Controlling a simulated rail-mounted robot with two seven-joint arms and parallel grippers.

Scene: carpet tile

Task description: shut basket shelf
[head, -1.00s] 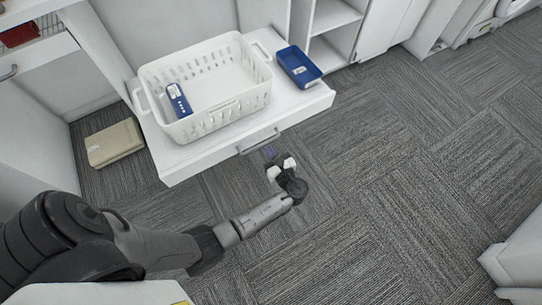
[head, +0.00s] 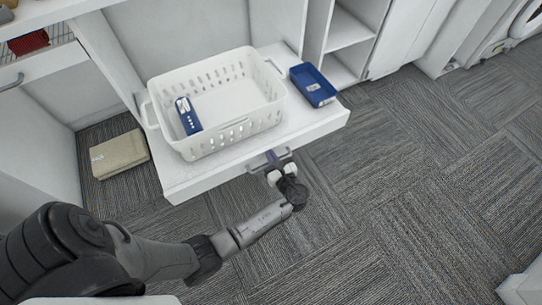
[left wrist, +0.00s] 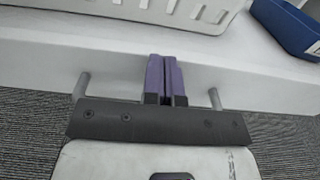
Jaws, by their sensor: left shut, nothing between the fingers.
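The basket shelf (head: 322,118) is a white pull-out board, standing out from the cabinet over the floor. A white perforated basket (head: 236,133) stands on it. The shelf's grey bar handle (head: 257,168) is on its front face. My left gripper (head: 272,156) is at the handle, with its purple fingers closed together and empty. In the left wrist view the fingers (left wrist: 165,80) lie between the two handle posts, pointing at the shelf front. My gripper's dark palm hides the handle bar there; contact cannot be told. My right gripper is not in view.
A blue box (head: 188,115) is in the basket, and a blue tray (head: 313,85) lies on the shelf to its right. A beige box (head: 119,154) is on the floor below left. Open cubbies (head: 349,42) stand behind. The carpet at right is clear.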

